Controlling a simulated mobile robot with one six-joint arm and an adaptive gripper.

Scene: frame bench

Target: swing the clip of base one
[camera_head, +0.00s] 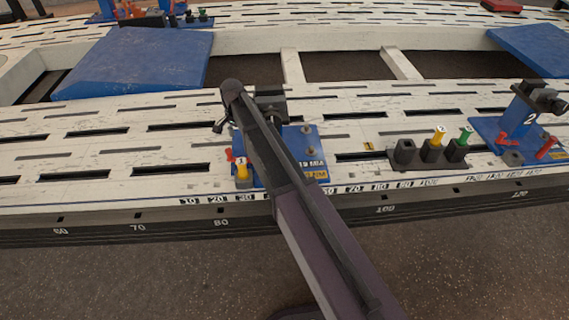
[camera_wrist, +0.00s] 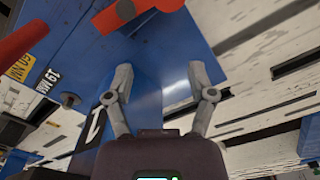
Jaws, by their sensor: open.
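Base one, a blue plate with an upright (camera_head: 308,143), stands on the slotted bench, partly hidden behind my arm in the head view. The wrist view shows its blue surface (camera_wrist: 75,58) close up, with a "1" label (camera_wrist: 95,125). A red clip part (camera_wrist: 107,17) crosses the top edge of the wrist view, beyond my fingertips. Another red part (camera_wrist: 22,42) is at its left edge. My gripper (camera_wrist: 160,72) is open, its two fingers apart over blue surface with nothing visibly held. In the head view I cannot make out its fingers clearly.
A yellow part (camera_head: 242,170) stands at base one's front left. A dark holder (camera_head: 430,153) with yellow and green parts is to the right. Base two (camera_head: 515,118) stands farther right. Blue panels (camera_head: 140,60) lie behind. Bare slotted bench (camera_head: 120,155) is left of base one.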

